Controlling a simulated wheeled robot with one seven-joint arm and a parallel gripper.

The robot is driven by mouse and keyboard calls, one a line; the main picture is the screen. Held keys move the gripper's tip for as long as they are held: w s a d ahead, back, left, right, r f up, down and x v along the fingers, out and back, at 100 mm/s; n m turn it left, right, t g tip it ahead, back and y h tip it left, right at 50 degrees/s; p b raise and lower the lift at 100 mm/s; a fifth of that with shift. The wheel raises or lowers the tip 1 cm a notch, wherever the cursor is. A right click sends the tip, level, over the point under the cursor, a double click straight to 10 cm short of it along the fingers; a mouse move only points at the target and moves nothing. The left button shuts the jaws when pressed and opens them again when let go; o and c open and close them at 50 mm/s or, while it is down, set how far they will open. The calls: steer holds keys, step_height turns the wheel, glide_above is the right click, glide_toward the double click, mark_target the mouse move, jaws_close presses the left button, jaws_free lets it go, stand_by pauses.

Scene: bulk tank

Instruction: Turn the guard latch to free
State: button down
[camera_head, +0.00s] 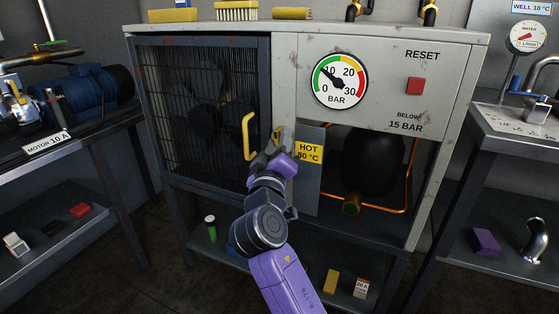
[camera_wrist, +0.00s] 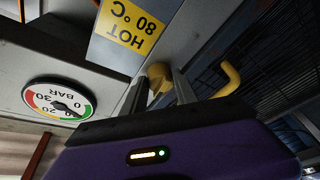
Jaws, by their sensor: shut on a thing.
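The guard (camera_head: 205,100) is a dark mesh door over a fan on the left of the grey machine, and it looks closed. A yellow bent handle (camera_head: 248,137) stands on its right side; it also shows in the wrist view (camera_wrist: 231,77). The guard latch (camera_wrist: 159,78) is a small yellow piece just beside the handle, between my fingers in the wrist view. My gripper (camera_head: 281,137) is at the post right of the guard, with its fingers (camera_wrist: 158,92) shut on the latch. The fingers hide part of the latch, so its exact turn is unclear.
A "HOT 80 °C" plate (camera_head: 309,150) is close to the right of my gripper. A pressure gauge (camera_head: 340,80) reads near 10 bar, and a red reset button (camera_head: 414,85) sits to its right. Copper pipe (camera_head: 385,208) runs around a dark tank (camera_head: 370,160). Benches flank the machine.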

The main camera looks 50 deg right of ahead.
steer(key=shift+f+m+h+b, duration=0.3)
steer(key=shift+m+b, duration=0.4)
steer(key=shift+b, duration=0.3)
steer(key=shift+r+m+b, duration=0.15)
steer(key=shift+m+b, duration=0.15)
steer(key=c, duration=1)
jaws_free()
steer(key=shift+o, duration=0.2)
steer(key=p+v, duration=0.1)
steer(key=v, duration=0.6)
steer(key=shift+s+a, duration=0.15)
steer(key=shift+a, duration=0.2)
